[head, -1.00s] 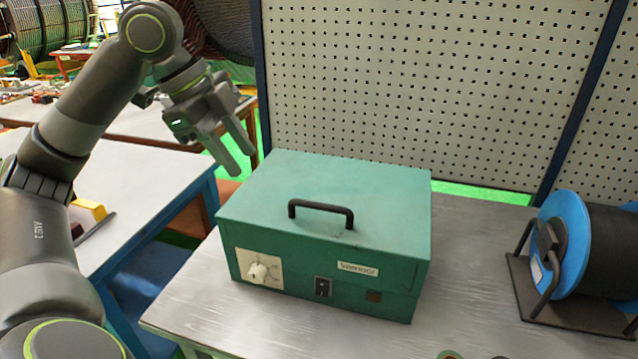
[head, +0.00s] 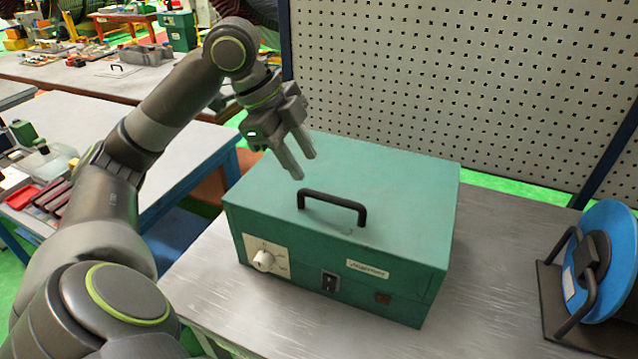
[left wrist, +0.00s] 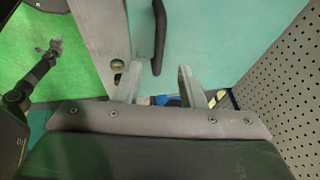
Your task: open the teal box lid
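The teal box (head: 310,265) stands on the metal workbench with its lid (head: 400,180) closed. A black handle (head: 332,205) rises from the top of the lid. A white knob, a switch and a label are on its front. My left gripper (head: 306,166) is open and empty, above the lid and just behind and left of the handle. In the left wrist view, the two open fingers (left wrist: 160,82) show near the handle (left wrist: 159,35), with the teal lid (left wrist: 215,35) beyond.
A blue reel on a black stand (head: 600,265) stands at the right of the workbench (head: 490,270). A perforated panel (head: 460,80) rises behind the box. Another table with small items is at the left. The bench between box and reel is clear.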

